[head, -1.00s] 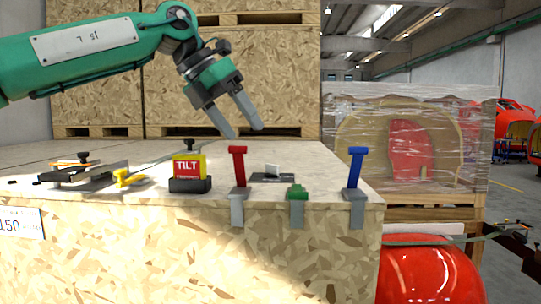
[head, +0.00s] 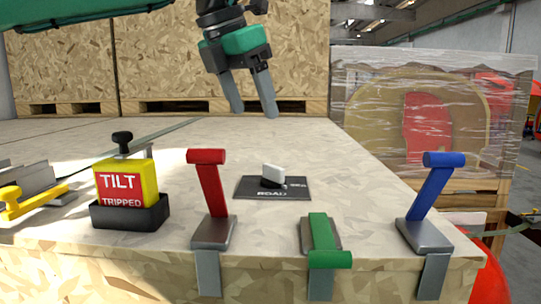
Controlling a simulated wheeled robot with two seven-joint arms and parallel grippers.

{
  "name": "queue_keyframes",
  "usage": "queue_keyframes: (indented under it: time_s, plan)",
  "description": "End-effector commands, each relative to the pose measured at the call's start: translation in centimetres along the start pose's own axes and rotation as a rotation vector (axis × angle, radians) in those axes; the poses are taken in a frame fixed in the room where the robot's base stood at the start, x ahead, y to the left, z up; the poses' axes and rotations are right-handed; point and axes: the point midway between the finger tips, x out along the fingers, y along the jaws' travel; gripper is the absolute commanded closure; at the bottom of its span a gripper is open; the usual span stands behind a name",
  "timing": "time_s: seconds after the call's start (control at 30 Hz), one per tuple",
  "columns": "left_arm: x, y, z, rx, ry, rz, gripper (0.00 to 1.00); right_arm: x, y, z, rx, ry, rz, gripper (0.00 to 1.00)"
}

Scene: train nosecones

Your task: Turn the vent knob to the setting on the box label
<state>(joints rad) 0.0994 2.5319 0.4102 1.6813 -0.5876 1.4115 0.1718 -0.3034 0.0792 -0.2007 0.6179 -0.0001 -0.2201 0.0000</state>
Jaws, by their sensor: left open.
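The vent knob (head: 273,175) is a small white-topped knob with a dark base. It sits on a dark plate (head: 255,189) on top of the wooden box (head: 330,150). The plate reads "ROAD" at its front, with a smaller word at its right that I cannot read clearly. My left gripper (head: 255,112) is open and empty, pointing down above and behind the knob, apart from it. The box label is not in view now. My right gripper is not in view.
A yellow and red "TILT TRIPPED" indicator (head: 128,185) and a yellow clamp (head: 30,200) are at left. A wrapped crate (head: 470,120) stands behind at right.

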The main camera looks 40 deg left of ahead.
Motion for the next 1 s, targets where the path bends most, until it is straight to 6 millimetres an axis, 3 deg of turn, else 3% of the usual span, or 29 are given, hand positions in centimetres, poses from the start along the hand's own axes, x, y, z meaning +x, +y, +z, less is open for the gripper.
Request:
queue_keyframes:
  time_s: [0.2,0.5,0.7,1.0]
  plan:
    - [4.4,0.0,0.1,0.001,0.006,-0.003,0.31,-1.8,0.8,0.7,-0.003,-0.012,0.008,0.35]
    - [9.9,0.0,0.0,0.000,0.005,-0.002,0.31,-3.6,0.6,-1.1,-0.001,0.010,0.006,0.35]
    - [11.6,0.0,0.0,0.000,0.002,-0.002,0.31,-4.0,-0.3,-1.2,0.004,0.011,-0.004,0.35]
    - [11.9,0.0,0.0,0.000,0.000,-0.002,0.31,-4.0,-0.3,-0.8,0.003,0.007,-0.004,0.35]
